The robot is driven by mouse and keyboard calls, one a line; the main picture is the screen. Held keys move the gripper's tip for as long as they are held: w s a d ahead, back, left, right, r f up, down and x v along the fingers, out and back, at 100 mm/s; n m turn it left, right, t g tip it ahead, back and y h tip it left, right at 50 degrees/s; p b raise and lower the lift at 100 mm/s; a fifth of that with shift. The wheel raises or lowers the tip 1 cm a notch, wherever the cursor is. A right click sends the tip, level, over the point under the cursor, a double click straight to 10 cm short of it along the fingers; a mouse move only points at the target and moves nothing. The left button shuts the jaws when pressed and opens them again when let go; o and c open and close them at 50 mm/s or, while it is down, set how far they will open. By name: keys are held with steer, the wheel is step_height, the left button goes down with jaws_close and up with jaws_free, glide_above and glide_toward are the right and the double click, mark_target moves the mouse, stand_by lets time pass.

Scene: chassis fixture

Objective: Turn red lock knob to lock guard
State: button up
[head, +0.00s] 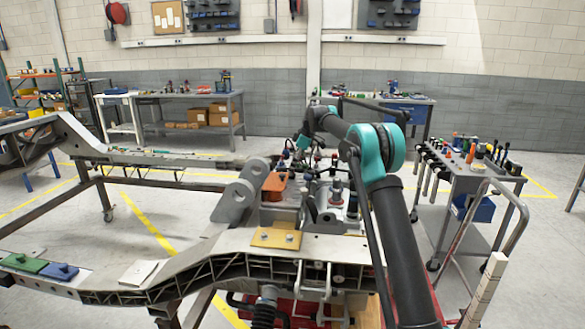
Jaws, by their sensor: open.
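The chassis fixture (230,245) fills the lower middle of the head view, a grey metal frame with brackets. An orange-red part (273,187) sits on top of it, beside a grey bracket with round holes (238,196). I cannot tell whether this part is the red lock knob or the guard. My arm reaches up from the lower right, bends at a teal joint and comes down behind the fixture's middle. My gripper (300,163) is small and dark there, among cluttered fittings. It is open, and I see nothing held. Its exact gap to the orange-red part is unclear.
A tool cart (470,180) with several tools stands at the right. A workbench (190,105) with boxes is at the back left. A yellow plate (276,238) and green and blue blocks (38,267) lie on the near rail. Open floor lies between frame and benches.

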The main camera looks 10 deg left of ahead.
jaws_close()
stand_by(0.4)
steer(key=shift+m, duration=0.3)
steer(key=m+t, duration=0.1)
steer(key=m, duration=0.3)
steer(key=shift+s+a+t, duration=0.1)
steer(key=shift+s+t, duration=0.1)
steer(key=shift+t, duration=0.2)
steer(key=m+t+h, duration=0.1)
steer(key=m, duration=0.3)
steer(key=shift+a+m, duration=0.1)
steer(key=shift+m, duration=0.3)
steer(key=m+t+h, duration=0.1)
steer(key=m+h, duration=0.1)
steer(key=m, duration=0.2)
steer(key=shift+s+a, duration=0.1)
steer(key=shift+m+t+h, duration=0.3)
steer(key=shift+m+h, duration=0.4)
steer(key=shift+m, duration=1.5)
